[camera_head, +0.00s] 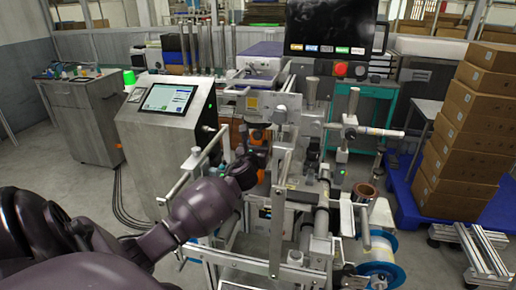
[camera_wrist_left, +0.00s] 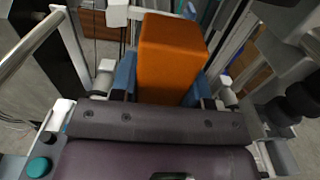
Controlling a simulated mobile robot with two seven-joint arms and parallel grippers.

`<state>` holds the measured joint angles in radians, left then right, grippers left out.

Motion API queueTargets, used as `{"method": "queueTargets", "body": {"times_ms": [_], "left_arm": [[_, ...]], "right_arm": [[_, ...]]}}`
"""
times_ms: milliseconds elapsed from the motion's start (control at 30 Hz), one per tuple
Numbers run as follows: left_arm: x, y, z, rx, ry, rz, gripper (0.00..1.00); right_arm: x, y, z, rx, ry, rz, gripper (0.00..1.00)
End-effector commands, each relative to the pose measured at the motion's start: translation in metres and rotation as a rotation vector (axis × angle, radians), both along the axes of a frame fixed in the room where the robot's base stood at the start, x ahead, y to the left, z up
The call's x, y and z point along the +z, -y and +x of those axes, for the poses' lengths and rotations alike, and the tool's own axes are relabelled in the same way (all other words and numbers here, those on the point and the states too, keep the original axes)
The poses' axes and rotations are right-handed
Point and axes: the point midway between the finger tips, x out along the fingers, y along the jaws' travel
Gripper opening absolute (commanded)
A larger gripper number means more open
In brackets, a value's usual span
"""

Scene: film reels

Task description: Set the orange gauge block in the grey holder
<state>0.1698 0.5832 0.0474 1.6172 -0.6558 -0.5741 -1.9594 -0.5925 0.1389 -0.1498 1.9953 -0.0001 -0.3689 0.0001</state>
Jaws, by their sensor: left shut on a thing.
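The orange gauge block (camera_wrist_left: 170,52) is a plain box with a flat top face, large in the left wrist view. My left gripper (camera_wrist_left: 160,84) is shut on it, with a blue finger on each side. In the head view my left gripper (camera_head: 254,152) reaches into the middle of the machine, and orange shows at its far end. The block's lower part is hidden by the gripper body in the wrist view. I cannot pick out the grey holder with certainty among the machine's grey parts. My right gripper is not in view.
Metal rails and posts (camera_head: 280,205) of the machine surround the gripper closely. A reel with blue flanges (camera_head: 380,262) is at lower right. Stacked cartons (camera_head: 468,130) stand at the right.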

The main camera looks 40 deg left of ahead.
Motion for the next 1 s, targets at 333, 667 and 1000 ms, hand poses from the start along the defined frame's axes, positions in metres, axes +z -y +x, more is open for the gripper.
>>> {"method": "queueTargets", "body": {"times_ms": [333,667,1000], "left_arm": [[-0.005,-0.003,0.004,0.000,0.002,0.000,0.07],[-0.008,-0.003,0.004,0.000,0.000,-0.001,0.59],[-0.007,-0.003,0.004,0.000,0.000,-0.001,0.68]], "right_arm": [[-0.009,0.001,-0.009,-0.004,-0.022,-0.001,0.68],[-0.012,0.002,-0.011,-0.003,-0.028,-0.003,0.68],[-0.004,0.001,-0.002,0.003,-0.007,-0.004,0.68]]}}
